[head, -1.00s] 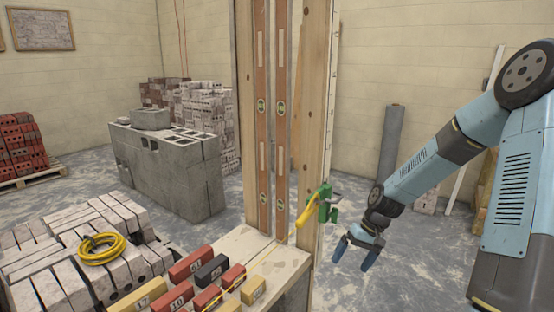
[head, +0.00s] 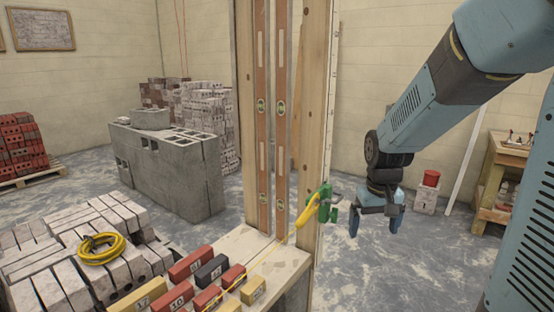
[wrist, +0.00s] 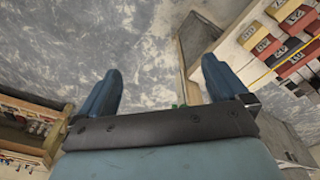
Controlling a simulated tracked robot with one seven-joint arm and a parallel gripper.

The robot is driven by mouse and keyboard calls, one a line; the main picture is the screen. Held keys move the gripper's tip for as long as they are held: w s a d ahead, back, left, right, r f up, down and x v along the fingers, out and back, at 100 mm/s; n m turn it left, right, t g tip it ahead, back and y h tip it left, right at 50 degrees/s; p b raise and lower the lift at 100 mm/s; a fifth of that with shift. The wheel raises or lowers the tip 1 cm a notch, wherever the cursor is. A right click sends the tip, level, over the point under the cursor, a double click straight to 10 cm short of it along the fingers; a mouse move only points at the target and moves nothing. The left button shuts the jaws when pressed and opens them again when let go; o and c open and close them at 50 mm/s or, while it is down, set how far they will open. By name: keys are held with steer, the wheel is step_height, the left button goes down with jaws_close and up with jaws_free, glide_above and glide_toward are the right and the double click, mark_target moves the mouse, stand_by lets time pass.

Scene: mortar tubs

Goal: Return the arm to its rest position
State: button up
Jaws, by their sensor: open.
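My gripper (head: 377,222) hangs at the end of my blue arm in the head view, to the right of the wooden post with the green clamp. Its two blue fingers point down and stand apart. The fingers are clear of the post and the bench in the head view.
A green and yellow clamp (head: 322,204) is on the wooden post (head: 318,110). Numbered bricks (head: 190,264) lie on a bench left of it. A wooden shelf (head: 505,160) is at the right. Open floor (head: 400,275) lies below.

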steer(key=s+r+t, duration=0.4)
steer(key=s+r, duration=0.9)
steer(key=s, duration=0.2)
steer(key=shift+s+m, duration=0.2)
steer(key=shift+m, duration=0.1)
